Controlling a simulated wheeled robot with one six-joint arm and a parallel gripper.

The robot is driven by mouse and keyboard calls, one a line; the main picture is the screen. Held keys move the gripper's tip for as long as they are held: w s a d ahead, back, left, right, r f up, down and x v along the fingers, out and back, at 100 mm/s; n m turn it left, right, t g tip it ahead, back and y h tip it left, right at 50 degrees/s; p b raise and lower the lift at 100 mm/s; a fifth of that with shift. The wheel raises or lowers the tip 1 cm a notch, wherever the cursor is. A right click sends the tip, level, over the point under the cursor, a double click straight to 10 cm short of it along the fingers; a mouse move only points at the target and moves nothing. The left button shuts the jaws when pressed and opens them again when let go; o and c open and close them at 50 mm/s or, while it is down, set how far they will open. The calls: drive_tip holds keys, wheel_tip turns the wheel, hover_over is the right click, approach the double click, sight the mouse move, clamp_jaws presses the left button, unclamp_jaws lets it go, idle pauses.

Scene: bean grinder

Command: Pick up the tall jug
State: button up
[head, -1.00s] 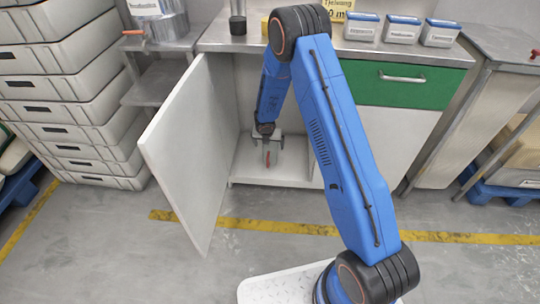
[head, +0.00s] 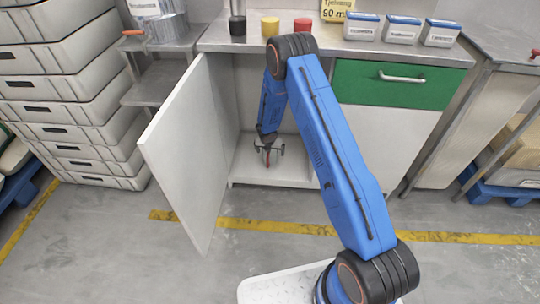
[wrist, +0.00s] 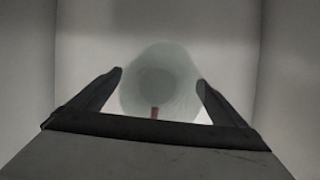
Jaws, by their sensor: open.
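A pale, translucent round jug (wrist: 160,88) stands inside the open lower cabinet. The wrist view looks down on it, with a small red part on its near side. My gripper (wrist: 160,77) is open, one dark finger on each side of the jug. I cannot tell whether either finger touches it. In the head view, my gripper (head: 268,149) is inside the cabinet, low near its floor, and largely hides the jug; a reddish part shows there. The jug's base and full height are hidden.
The white cabinet door (head: 190,150) stands open at the left. Cabinet walls close in around my gripper. The counter (head: 330,46) above holds a dark cylinder (head: 238,20), a yellow cup (head: 270,26), a red cup (head: 303,28) and blue-lidded boxes (head: 402,29). A green drawer (head: 400,84) is shut.

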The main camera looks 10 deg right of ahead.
drive_tip(key=shift+x, duration=0.8)
drive_tip(key=c, duration=1.2)
drive_tip(key=shift+r, duration=0.15)
